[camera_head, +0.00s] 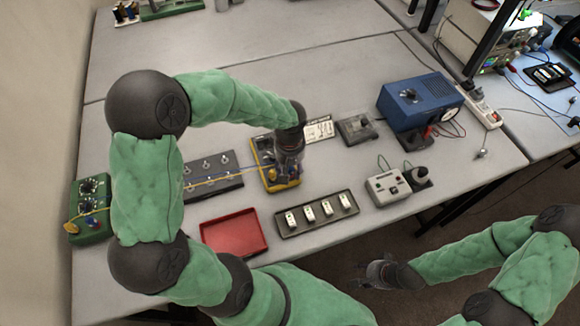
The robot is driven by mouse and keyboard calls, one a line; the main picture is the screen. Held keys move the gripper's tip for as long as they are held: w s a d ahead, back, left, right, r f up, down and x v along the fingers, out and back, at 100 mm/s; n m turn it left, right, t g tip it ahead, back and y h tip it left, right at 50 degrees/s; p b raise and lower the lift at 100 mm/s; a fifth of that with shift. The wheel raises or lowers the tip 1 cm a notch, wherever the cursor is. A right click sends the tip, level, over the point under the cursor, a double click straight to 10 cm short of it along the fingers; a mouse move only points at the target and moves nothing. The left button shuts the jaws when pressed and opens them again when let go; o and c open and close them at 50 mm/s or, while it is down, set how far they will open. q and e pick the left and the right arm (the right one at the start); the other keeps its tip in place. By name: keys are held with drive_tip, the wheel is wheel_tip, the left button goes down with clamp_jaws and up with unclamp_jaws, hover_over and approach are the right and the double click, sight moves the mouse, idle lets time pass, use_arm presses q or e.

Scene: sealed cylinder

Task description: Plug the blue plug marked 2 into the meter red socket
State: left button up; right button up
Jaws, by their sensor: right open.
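The yellow meter (261,150) lies on the grey bench, partly covered by my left gripper. My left gripper (285,166) points down over it; its fingertips are too small and hidden to show whether it is shut or holds a plug. A blue and a yellow lead (222,180) run from the left to the meter. The blue plug marked 2 and the red socket cannot be made out. My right gripper (366,271) is open and empty, apart from the meter, beyond the bench's front edge.
A green box (91,237) stands at the left, beside a dark terminal strip (231,184). A red tray (234,232) and a dark tray (318,227) with several white pieces lie in front. A white device (385,190) and blue unit (413,102) stand right. The rear bench is mostly clear.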

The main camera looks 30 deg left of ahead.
use_arm(q)
drive_tip(key=shift+r, duration=0.1)
wheel_tip(320, 180, up, 12)
idle(0.6)
idle(0.5)
